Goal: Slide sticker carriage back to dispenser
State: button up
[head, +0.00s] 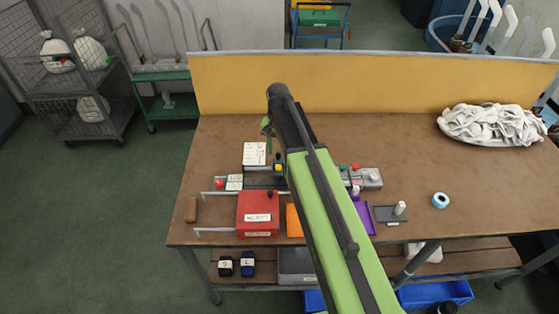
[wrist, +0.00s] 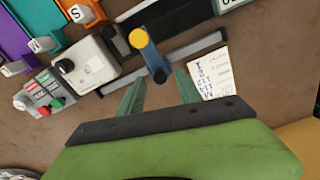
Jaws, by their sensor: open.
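A blue lever with a yellow knob (wrist: 139,39), seemingly the sticker carriage's handle, stands at the dark rail in the wrist view. In the head view its yellow knob (head: 278,168) shows just left of my arm. My gripper (wrist: 159,76) is open, and the near end of the blue part appears between its two greenish fingers; I cannot tell whether they touch it. In the head view my gripper (head: 268,137) is partly hidden by my arm. A cream box with a black knob (wrist: 91,58), perhaps the dispenser, sits left of the lever.
A handwritten card (wrist: 209,74) lies right of the fingers. A control panel (wrist: 43,95) with red and green buttons is at the left. A red box (head: 258,213) stands near the table's front edge. White socks (head: 490,125) are piled at the back right; the table between is mostly clear.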

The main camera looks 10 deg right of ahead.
jog(key=shift+f, duration=0.3)
jog(key=shift+c, duration=0.2)
grip_shut()
dwell(1.1)
